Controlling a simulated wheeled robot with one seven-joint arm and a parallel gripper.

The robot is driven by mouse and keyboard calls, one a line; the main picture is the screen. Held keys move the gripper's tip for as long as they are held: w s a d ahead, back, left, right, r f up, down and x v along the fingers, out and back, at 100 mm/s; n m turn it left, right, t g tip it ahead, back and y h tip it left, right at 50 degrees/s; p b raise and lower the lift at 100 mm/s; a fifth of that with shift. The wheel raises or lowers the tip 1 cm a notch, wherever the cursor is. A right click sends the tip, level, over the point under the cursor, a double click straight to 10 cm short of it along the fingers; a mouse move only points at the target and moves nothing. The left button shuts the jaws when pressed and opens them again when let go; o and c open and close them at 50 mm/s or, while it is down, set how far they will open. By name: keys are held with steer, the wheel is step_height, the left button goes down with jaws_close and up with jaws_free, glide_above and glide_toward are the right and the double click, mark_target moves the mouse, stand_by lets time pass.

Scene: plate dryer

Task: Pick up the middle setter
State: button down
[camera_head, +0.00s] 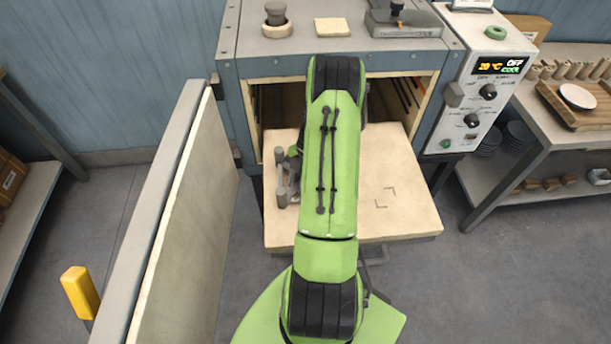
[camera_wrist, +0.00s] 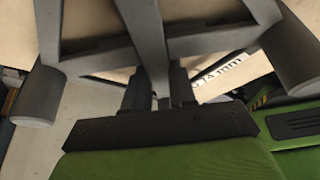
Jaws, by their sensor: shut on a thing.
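The setter is a dark grey frame of bars with thick round feet. It fills the upper part of the wrist view (camera_wrist: 82,62), with feet at left and right. My gripper (camera_wrist: 155,92) is shut on one of its bars there. In the head view, grey round posts of the setter (camera_head: 281,178) show just left of my green arm, over the left side of the cream slab. My gripper is mostly hidden by my arm in the head view. I cannot tell whether the setter touches the slab.
The cream slab (camera_head: 405,205) projects from the open grey dryer (camera_head: 232,75); its visible right part is bare, with printed corner marks. The open door (camera_head: 185,220) stands at left. The control panel (camera_head: 485,95) is at right, beside a bench holding a wooden board (camera_head: 565,112) and plate.

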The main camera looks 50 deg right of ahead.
steer(key=shift+r, duration=0.1)
step_height(320, 180, up, 17)
steer(key=p, duration=0.5)
stand_by(0.3)
